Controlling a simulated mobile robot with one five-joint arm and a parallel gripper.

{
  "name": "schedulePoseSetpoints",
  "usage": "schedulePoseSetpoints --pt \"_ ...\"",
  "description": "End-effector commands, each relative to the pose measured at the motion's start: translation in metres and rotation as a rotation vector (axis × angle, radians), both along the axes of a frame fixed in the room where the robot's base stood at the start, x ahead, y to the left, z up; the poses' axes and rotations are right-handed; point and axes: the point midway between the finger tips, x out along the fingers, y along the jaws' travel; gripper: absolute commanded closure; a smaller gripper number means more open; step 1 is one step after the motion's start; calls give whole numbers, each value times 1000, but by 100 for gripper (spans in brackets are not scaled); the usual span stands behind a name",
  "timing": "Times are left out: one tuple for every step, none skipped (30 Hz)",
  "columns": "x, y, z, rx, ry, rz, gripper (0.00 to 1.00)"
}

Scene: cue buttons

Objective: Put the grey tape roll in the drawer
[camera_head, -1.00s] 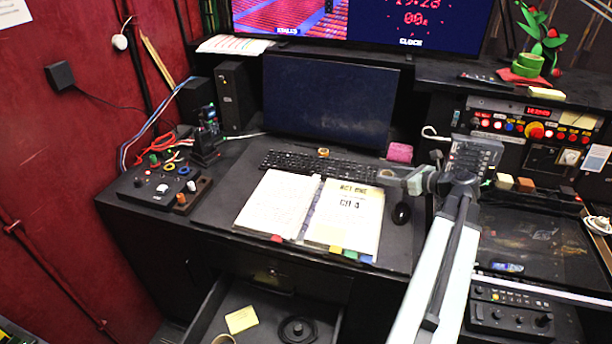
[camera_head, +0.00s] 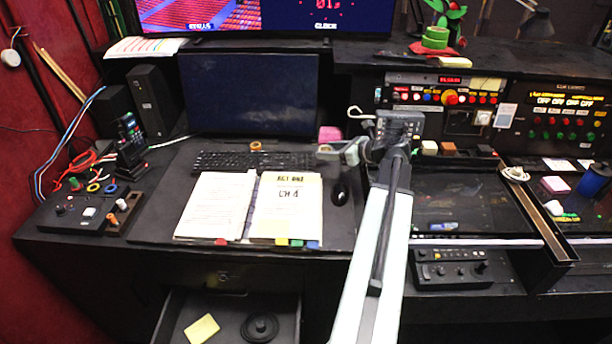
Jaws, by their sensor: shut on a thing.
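My gripper (camera_head: 345,150) is at the end of my arm, above the right side of the desk near the mouse. It is shut on a small grey-green thing that looks like the grey tape roll (camera_head: 351,154); the jaws partly hide it, and its outline is hard to make out. The drawer (camera_head: 172,318) under the desk is pulled open, at the bottom of the view and below and to the left of my gripper. Inside it lie a yellow pad (camera_head: 202,329) and a black round reel (camera_head: 260,327). The drawer's front is cut off by the picture edge.
An open script book (camera_head: 285,207) lies on the desk before the keyboard (camera_head: 255,161). A tan roll (camera_head: 255,146) sits behind the keyboard. A black mouse (camera_head: 339,191) is beside the book. Button panels fill the right.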

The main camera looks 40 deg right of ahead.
Motion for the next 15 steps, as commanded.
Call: schedulePoseSetpoints --pt "0 0 -24 0 0 0 86" --pt "0 0 -29 0 0 0 86" --pt "0 0 -34 0 0 0 86" --pt "0 0 -35 0 0 0 86" --pt "0 0 -35 0 0 0 86" --pt "0 0 -33 0 0 0 86" --pt "0 0 -32 0 0 0 86" --pt "0 0 -32 0 0 0 86" --pt "0 0 -35 0 0 -1 86" --pt "0 0 -40 0 0 -1 86" --pt "0 0 -45 0 0 -1 86" --pt "0 0 -52 0 0 -1 86" --pt "0 0 -58 0 0 -1 86" --pt "0 0 -64 0 0 -1 86" --pt "0 0 -70 0 0 -1 86"
